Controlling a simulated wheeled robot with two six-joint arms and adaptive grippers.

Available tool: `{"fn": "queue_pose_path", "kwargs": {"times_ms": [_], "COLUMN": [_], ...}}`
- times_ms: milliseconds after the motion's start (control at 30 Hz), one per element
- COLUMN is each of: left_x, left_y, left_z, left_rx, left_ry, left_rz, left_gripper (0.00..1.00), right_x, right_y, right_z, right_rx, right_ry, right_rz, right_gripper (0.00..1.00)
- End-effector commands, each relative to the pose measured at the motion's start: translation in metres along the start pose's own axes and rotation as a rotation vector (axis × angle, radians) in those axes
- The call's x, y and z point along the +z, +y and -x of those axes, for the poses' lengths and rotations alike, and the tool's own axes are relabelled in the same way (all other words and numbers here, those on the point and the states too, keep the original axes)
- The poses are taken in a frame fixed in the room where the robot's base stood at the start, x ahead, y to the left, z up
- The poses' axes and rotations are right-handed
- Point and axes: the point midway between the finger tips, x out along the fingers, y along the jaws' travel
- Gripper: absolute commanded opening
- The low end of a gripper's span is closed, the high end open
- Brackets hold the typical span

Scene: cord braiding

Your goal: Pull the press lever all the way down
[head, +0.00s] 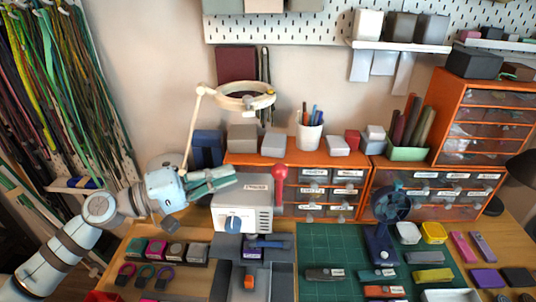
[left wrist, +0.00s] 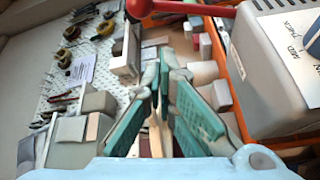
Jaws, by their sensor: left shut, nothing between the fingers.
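The press (head: 243,204) is a pale grey box with a blue dial on its front, standing on the workbench. Its red lever (head: 279,176) stands upright at the box's right side, with a round knob on top. My left gripper (head: 222,180) is shut and empty, above the left part of the press, apart from the lever. In the left wrist view, the red lever (left wrist: 180,8) crosses the top edge, beyond the green-padded fingers (left wrist: 163,68). The press body (left wrist: 270,75) fills the right side there. My right gripper is not in view.
A ring lamp (head: 245,97) on a jointed arm stands behind my left gripper. Orange drawer units (head: 362,187) stand behind and right of the press. A green cutting mat (head: 315,245) and a small blue fan (head: 390,205) lie to the right. Cords hang at far left.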

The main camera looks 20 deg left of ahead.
Motion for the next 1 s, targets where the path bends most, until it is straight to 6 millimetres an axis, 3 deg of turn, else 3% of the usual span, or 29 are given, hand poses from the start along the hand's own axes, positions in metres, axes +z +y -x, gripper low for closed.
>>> {"fn": "queue_pose_path", "kwargs": {"times_ms": [133, 533, 667, 1000], "left_x": [-0.023, -0.025, -0.026, -0.030], "left_y": [0.019, 0.022, 0.026, 0.026], "left_z": [0.006, 0.006, -0.012, -0.087], "left_rx": [0.037, 0.042, 0.046, 0.042], "left_ry": [0.055, 0.064, 0.064, 0.061], "left_rz": [0.061, 0.060, 0.063, 0.066], "left_gripper": [0.00, 0.00, 0.00, 0.00], "right_x": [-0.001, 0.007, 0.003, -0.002], "right_y": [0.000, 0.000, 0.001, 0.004], "right_z": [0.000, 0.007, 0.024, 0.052], "right_rx": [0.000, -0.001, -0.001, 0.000], "right_ry": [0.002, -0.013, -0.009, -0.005], "right_rz": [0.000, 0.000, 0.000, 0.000], "right_gripper": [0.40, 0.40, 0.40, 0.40]}}
